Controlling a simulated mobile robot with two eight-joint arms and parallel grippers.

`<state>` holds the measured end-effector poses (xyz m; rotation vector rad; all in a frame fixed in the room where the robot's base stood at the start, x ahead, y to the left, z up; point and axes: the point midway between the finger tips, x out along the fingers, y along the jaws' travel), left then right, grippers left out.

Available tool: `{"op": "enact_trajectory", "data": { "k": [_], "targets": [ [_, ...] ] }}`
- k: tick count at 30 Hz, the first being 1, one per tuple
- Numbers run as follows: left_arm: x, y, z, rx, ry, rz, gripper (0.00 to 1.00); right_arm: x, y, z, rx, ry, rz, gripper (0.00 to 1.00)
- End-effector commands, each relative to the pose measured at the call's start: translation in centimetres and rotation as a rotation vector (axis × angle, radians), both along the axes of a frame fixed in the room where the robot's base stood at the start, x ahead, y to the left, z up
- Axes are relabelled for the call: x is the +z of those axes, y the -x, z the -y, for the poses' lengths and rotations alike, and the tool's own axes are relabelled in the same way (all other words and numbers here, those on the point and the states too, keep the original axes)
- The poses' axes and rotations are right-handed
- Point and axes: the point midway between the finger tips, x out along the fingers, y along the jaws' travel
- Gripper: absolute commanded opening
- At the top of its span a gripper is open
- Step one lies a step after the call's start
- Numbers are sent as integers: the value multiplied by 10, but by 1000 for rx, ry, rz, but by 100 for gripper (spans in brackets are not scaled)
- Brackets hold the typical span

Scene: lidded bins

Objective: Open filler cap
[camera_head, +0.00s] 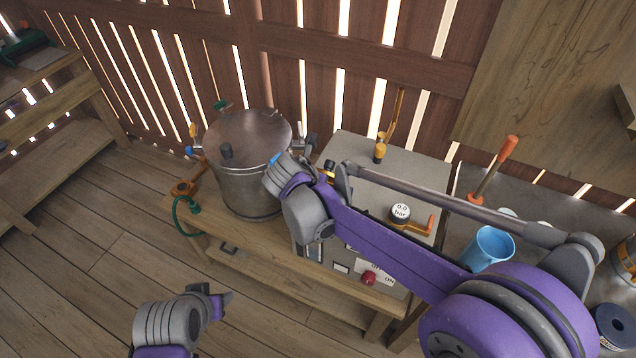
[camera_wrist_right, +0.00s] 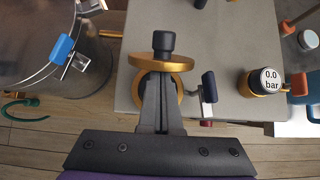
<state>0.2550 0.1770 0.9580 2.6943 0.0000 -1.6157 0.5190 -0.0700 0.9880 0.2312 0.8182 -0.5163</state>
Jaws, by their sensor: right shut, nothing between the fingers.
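The filler cap (camera_wrist_right: 163,62) is a gold disc with a black knob, in the middle of the right wrist view. A gold ring (camera_wrist_right: 181,88) shows just below and behind it. The disc seems seen near edge-on; I cannot tell for sure how far it stands off the ring. My right gripper (camera_wrist_right: 160,80) is shut and empty, its fingertips right at the disc's near lower edge. In the head view the cap (camera_head: 329,166) is a small black and gold patch, mostly hidden by my right arm. My left gripper (camera_head: 219,301) hangs low, away from the cap; its jaws are unclear.
A steel lidded vessel (camera_head: 247,180) stands left of the grey box top (camera_head: 360,150). A blue clip (camera_wrist_right: 63,47) sits on its rim. A pressure gauge (camera_wrist_right: 265,80) reading 0.0 bar is right of the cap, with a dark-handled lever (camera_wrist_right: 209,86) between. A blue cup (camera_head: 488,248) stands further right.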

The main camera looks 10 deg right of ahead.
Motion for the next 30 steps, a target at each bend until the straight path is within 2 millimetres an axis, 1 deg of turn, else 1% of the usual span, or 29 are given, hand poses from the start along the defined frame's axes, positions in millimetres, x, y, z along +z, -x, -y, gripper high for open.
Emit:
{"op": "enact_trajectory", "data": {
  "k": [1, 4, 12, 30],
  "targets": [
    [2, -1, 0, 0, 0, 2, 50, 4, -4, 3, -4, -16, -25, 0],
    [3, -1, 0, 0, 0, 2, 50, 6, -8, 5, -4, -44, -71, 0],
    [2, -1, 0, 0, 0, 2, 50, 10, -14, 8, -1, -41, -68, 0],
    [2, -1, 0, 0, 0, 1, 50, 11, -15, 9, -1, -40, -67, 0]
  ]
}}
